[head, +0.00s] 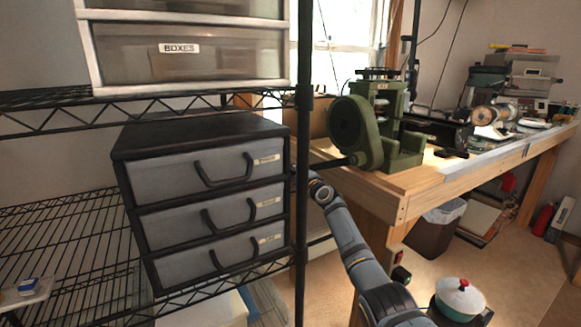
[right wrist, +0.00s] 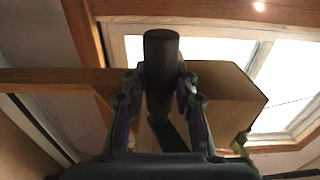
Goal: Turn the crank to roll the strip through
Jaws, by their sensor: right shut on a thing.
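The green rolling mill (head: 355,125) stands on the wooden bench, with its rollers' frame to the right of a round gear housing. Its dark crank arm (head: 335,162) reaches left from the housing, and its end is hidden behind the black shelf post. My right arm comes up from below to the crank's end. In the right wrist view my right gripper (right wrist: 160,85) is shut on the black crank handle (right wrist: 161,58), with a finger on each side. The crank arm (right wrist: 174,135) shows below the handle. I cannot make out the strip. My left gripper is not in view.
A black wire shelf with a post (head: 302,130) stands close in front, left of the mill. It holds a drawer cabinet (head: 122,150) and a plastic drawer unit (head: 190,55). The bench (head: 415,185) carries other machines at right. A lidded pot (head: 460,298) is low at right.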

